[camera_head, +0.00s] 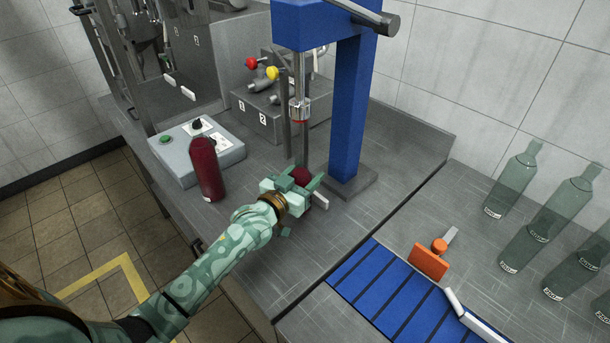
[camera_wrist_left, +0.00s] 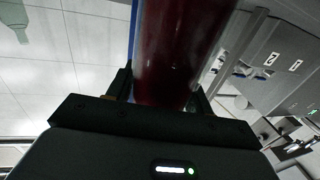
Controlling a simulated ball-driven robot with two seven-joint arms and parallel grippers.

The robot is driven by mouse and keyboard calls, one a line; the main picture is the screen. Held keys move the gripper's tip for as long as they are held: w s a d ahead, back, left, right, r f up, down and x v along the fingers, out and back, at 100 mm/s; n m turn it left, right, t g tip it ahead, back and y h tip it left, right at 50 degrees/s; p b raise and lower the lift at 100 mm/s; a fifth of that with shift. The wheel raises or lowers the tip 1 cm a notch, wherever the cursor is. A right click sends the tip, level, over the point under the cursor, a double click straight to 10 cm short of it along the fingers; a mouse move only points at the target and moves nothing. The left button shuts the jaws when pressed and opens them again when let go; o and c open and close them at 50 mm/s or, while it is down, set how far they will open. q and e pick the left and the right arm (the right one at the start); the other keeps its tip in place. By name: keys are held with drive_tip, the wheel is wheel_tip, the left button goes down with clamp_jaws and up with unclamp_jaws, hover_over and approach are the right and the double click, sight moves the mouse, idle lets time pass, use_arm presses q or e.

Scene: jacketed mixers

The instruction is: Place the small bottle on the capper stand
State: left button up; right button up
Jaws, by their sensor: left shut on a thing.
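My left gripper (camera_head: 303,184) is shut on a small dark red bottle (camera_head: 300,175), low in front of the capper stand's blue post. The fingers hide much of the bottle in the head view. In the left wrist view the bottle (camera_wrist_left: 178,50) rises between the fingers. The blue capper stand (camera_head: 348,110) has a grey base plate (camera_head: 360,188) and a metal capping head (camera_head: 300,108) hanging above and behind the gripper. I cannot tell whether the bottle touches the stand or bench. My right gripper is not in view.
Another dark red bottle (camera_head: 207,170) stands by a grey control box (camera_head: 178,160). A valve block (camera_head: 262,125) with red and yellow knobs stands behind. A blue conveyor (camera_head: 385,293) with an orange part (camera_head: 428,262) lies at front right. Several clear green bottles (camera_head: 515,178) stand beyond it.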

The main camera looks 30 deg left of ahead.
use_arm(q)
drive_tip(key=o, duration=1.3)
drive_tip(key=shift+f, duration=0.1)
drive_tip(key=shift+o, duration=0.2)
drive_tip(key=shift+s+r, duration=0.2)
drive_tip(key=shift+s, duration=0.1)
drive_tip(key=s+a+p, duration=0.1)
drive_tip(key=s+p, duration=0.1)
drive_tip(key=s, duration=0.9)
drive_tip(key=shift+s+a, duration=0.15)
drive_tip(key=shift+a, duration=0.2)
